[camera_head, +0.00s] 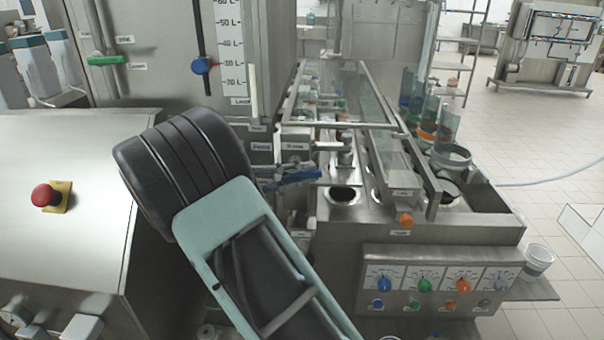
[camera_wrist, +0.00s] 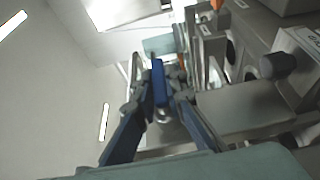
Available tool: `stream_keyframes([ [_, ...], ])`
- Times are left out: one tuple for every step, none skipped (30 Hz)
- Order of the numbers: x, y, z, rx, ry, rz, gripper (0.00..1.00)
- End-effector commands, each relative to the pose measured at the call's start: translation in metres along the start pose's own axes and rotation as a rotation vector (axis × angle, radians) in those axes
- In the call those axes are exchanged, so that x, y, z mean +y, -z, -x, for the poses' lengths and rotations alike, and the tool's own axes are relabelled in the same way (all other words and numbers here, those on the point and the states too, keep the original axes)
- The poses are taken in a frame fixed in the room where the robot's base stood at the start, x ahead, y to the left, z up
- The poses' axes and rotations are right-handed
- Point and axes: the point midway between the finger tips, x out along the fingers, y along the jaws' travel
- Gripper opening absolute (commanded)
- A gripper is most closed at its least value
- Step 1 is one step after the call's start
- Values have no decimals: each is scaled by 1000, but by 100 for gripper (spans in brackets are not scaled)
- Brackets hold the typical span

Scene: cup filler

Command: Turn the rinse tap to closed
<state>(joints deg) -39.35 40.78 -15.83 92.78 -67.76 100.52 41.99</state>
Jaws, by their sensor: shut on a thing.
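In the wrist view, a bright blue tap handle (camera_wrist: 159,80) sits between my two fingertips. My gripper (camera_wrist: 160,92) is shut on this handle, one dark finger on each side. In the head view, a blue lever (camera_head: 297,178) shows just right of my arm, below two small labels, and looks like the same handle. The labels are too small to read surely. My arm hides most of the gripper and the tap's left side there. I cannot tell how far the tap is turned.
The filler body (camera_head: 420,231) with coloured buttons stands at right. A red stop button (camera_head: 43,195) is on the steel cabinet at left. A cup (camera_head: 538,259) stands on the right-hand shelf.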

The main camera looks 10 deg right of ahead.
Motion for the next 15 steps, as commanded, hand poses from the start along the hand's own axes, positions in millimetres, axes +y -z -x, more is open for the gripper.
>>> stream_keyframes([
  [2,0,-1,-1,-4,-1,0],
  [2,0,-1,-1,-4,-1,0],
  [2,0,-1,-1,-4,-1,0],
  [2,0,-1,-2,-4,-1,0],
  [2,0,-1,-2,-4,-1,0],
  [2,0,-1,-2,-4,-1,0],
  [2,0,-1,-2,-4,-1,0],
  [2,0,-1,-2,-4,-1,0],
  [2,0,-1,-2,-4,-1,12],
  [2,0,-1,-2,-4,-1,15],
  [2,0,-1,-2,-4,-1,18],
  [2,0,-1,-2,-3,-1,23],
  [2,0,-1,-1,-3,-1,26],
  [2,0,-1,-1,-3,-1,28],
  [1,0,-1,-1,-2,-1,28],
])
